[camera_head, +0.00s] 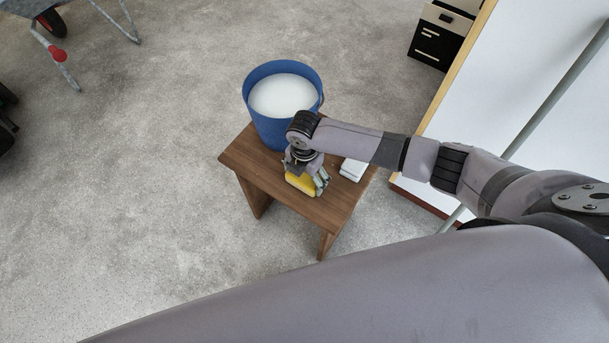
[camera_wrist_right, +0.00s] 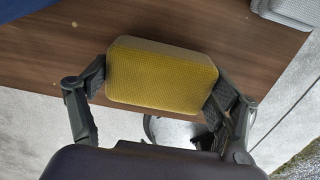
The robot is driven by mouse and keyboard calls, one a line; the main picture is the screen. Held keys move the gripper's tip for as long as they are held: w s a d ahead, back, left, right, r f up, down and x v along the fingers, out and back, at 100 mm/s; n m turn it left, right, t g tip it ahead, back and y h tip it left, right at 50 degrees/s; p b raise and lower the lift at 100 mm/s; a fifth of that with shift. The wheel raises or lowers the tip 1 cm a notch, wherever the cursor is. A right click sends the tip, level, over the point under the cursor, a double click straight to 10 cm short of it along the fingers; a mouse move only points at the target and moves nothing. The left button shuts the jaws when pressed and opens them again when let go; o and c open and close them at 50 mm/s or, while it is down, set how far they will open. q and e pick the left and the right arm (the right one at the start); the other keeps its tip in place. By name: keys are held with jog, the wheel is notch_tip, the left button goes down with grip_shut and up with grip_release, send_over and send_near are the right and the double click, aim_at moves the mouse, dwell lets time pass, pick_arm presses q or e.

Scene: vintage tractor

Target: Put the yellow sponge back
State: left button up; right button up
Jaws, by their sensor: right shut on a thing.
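The yellow sponge (camera_head: 301,182) is at the front part of a small brown wooden table (camera_head: 336,207), in the head view. My right gripper (camera_head: 308,180) is shut on it from above. In the right wrist view the sponge (camera_wrist_right: 162,72) sits between the two fingers of the gripper (camera_wrist_right: 160,82), one at each short side. The wooden table top (camera_wrist_right: 50,62) shows behind it. I cannot tell whether the sponge touches the table. My left gripper does not show in either view.
A blue bucket (camera_head: 262,122) with white contents stands at the back of the table. A white object (camera_head: 353,170) lies on the table right of the sponge. A white panel with a wooden edge stands at the right. The grey floor at the left is mostly free.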

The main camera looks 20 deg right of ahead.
aim_at(304, 176)
jog(key=o, duration=1)
jog(key=shift+c, duration=0.2)
jog(key=shift+r, duration=0.1)
notch_tip(304, 176, up, 12)
jog(key=p, duration=0.1)
jog(key=shift+s+a, duration=0.1)
